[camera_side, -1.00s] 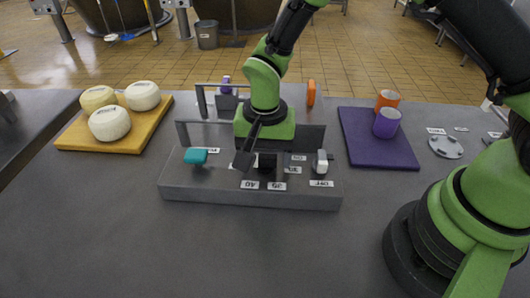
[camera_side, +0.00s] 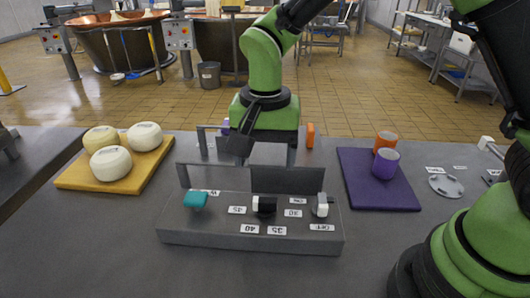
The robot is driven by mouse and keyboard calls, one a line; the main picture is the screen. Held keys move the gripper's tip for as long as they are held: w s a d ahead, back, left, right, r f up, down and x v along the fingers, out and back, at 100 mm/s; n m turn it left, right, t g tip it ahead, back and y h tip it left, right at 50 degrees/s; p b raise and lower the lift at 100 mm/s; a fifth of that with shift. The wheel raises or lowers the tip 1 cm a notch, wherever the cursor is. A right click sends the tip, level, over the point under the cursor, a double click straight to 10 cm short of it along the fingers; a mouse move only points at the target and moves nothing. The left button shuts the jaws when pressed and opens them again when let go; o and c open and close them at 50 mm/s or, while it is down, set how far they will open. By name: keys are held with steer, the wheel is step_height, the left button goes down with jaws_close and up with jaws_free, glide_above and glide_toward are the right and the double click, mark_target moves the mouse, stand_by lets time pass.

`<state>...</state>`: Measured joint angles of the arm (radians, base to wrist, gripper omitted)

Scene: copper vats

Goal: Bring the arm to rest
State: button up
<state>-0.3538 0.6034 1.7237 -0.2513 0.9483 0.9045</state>
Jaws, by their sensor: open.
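My gripper (camera_side: 242,148) hangs in the air above the back part of the grey control panel (camera_side: 250,238), fingers pointing down. It is open and empty, apart from the knobs. The panel carries a teal knob (camera_side: 195,200) at left, a black dial with a white mark (camera_side: 264,206) in the middle and a white switch (camera_side: 320,205) at right. Number labels surround the dial; ON and OFF labels sit by the white switch. My gripper partly hides the rack behind the panel.
Cheeses (camera_side: 111,163) sit on a yellow board (camera_side: 75,180) at left. A purple mat (camera_side: 380,198) at right holds an orange cup (camera_side: 386,141) and a purple cup (camera_side: 385,164). An orange object (camera_side: 310,135) stands behind the panel. The table front is clear.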

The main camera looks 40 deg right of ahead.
steer(key=s+d+r+n+t+y, duration=0.1)
steer(key=s+d+r+t, duration=0.15)
steer(key=r, duration=0.35)
steer(key=s+d+r+n+t+y, duration=0.1)
steer(key=s+d+r, duration=0.25)
steer(key=r, duration=0.25)
steer(key=s+d+r+n+t, duration=0.2)
steer(key=s+r+n+t, duration=0.1)
steer(key=s, duration=0.7)
steer(key=shift+s+d+t, duration=0.35)
